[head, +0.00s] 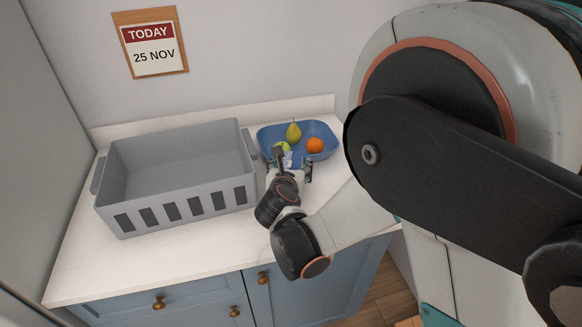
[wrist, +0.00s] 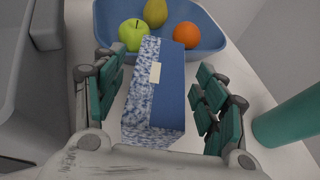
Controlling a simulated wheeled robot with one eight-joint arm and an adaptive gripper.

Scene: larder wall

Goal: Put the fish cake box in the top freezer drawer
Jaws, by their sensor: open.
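A box with a blue face and a blue-and-white speckled side (wrist: 170,85), probably the fish cake box, stands on the white counter. It bears a small pale label; I cannot read any name. My gripper (wrist: 163,108) is open, with its teal-padded fingers on either side of the box. In the head view my gripper (head: 288,167) is in front of the blue bowl and hides most of the box. No freezer drawer can be made out in either view.
A blue bowl (head: 267,136) with a green apple (wrist: 132,34), a pear (head: 293,133) and an orange (head: 314,145) is just behind the box. An empty-looking grey crate (head: 180,201) stands to the left. The counter's front strip (head: 150,263) is clear.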

